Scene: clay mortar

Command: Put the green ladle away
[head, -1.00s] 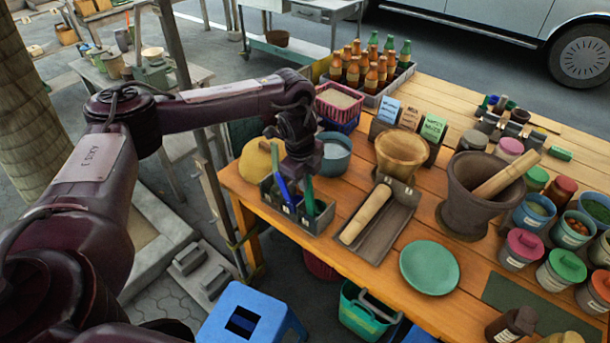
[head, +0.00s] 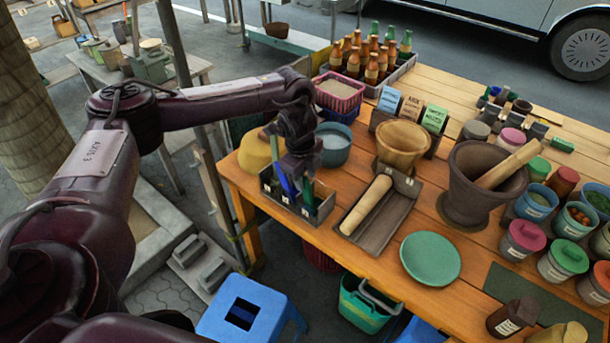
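A grey divided box (head: 318,217) stands at the left front corner of the wooden table. The green ladle (head: 308,190) is upright, its lower part inside the box's right part. A blue utensil (head: 286,182) leans in the box's left part. My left gripper (head: 300,174) points down right over the box, at the top of the green ladle. Its fingertips are dark and partly hidden, so I cannot tell whether they are closed on the ladle. My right gripper is out of view.
Right of the box is a grey tray (head: 392,222) with a wooden roller (head: 366,204). A yellow dome (head: 256,152) and a blue-grey bowl (head: 333,146) stand close behind the box. A green plate (head: 430,259), a mortar (head: 470,204) and several jars lie further right.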

